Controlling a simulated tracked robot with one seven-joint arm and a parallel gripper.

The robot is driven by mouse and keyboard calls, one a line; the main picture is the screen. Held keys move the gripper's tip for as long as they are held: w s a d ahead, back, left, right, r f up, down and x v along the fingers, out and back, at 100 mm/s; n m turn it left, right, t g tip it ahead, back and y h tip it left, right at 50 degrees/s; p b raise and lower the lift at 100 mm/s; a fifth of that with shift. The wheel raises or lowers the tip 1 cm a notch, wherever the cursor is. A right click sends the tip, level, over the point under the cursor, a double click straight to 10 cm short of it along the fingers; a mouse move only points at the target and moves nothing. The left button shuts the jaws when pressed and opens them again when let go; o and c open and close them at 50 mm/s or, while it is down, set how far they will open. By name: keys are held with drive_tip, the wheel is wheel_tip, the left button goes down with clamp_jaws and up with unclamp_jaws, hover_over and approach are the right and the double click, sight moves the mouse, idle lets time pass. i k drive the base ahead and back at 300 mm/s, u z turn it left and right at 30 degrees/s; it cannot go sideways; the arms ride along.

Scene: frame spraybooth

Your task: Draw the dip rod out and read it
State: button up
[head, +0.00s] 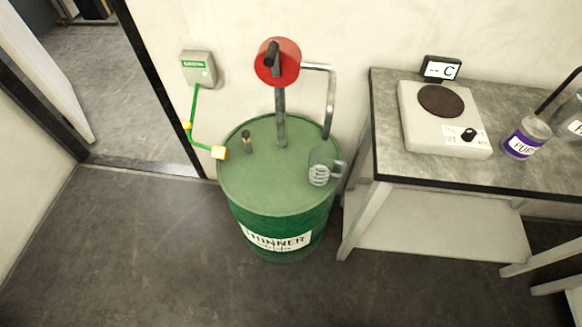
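A green drum (275,212) labelled THINNER stands against the wall. On the left of its lid a short upright piece with a dark top and a brass-coloured band (247,141) sticks up. It looks like the top of the dip rod, and anything below the lid is hidden. No scale or reading shows. My gripper is not in view.
A red-headed pump (276,62) rises from the lid, its spout over a clear jug (321,168). A green cable with a yellow clamp (219,153) runs from a wall box (198,68) to the rim. A bench (395,165) stands right; floor in front is clear.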

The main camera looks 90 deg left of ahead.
sight(245, 133)
drive_tip(key=u, duration=0.2)
drive_tip(key=i, duration=0.15)
drive_tip(key=u, duration=3)
drive_tip(key=k, duration=0.9)
drive_tip(key=u, duration=0.15)
drive_tip(key=i, duration=0.85)
